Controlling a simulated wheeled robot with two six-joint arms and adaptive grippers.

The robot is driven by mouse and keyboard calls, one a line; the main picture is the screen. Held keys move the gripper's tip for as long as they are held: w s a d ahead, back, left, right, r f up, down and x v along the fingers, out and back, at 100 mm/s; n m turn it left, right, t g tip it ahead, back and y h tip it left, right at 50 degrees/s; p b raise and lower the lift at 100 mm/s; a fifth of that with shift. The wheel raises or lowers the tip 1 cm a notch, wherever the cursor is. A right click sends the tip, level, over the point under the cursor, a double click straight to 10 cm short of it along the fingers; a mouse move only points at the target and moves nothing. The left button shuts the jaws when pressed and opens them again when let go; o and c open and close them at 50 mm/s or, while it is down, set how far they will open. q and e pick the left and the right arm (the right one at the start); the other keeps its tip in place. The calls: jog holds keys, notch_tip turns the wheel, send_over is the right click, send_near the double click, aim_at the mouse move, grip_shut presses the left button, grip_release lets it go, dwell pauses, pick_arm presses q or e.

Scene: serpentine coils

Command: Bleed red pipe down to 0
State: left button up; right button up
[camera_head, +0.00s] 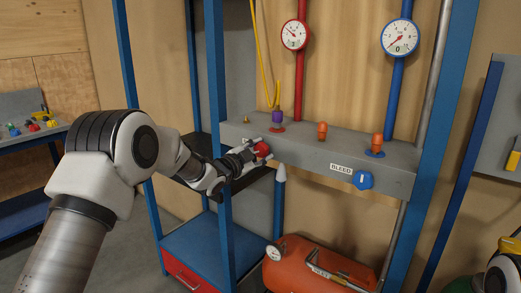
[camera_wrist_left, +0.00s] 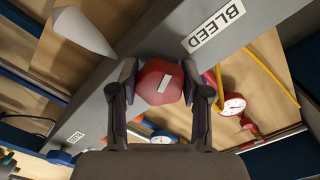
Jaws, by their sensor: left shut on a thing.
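The red bleed knob (camera_head: 263,150) sits on the front of the grey manifold box (camera_head: 318,152). In the left wrist view the knob (camera_wrist_left: 160,78) has a white mark, tilted in that picture. My left gripper (camera_head: 254,154) is shut on the knob, one finger on each side, as the left wrist view shows (camera_wrist_left: 160,90). The red pipe (camera_head: 299,75) rises behind the box with a red-rimmed gauge (camera_head: 294,34). Its needle is off to the upper left; the exact reading is too small to tell.
A blue knob (camera_head: 363,179) beside a BLEED label (camera_head: 341,168) and a blue-rimmed gauge (camera_head: 400,37) are to the right. A pale cone (camera_head: 280,173) hangs under the box. A blue post (camera_head: 217,120) stands close to my left arm. An orange tank (camera_head: 320,262) is below.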

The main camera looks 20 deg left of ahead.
pick_arm(q)
jog(key=shift+f+n, duration=0.15)
jog(key=shift+n, duration=0.35)
jog(key=o, duration=1.2)
jog(key=shift+c, duration=0.2)
jog(key=v, duration=1.2)
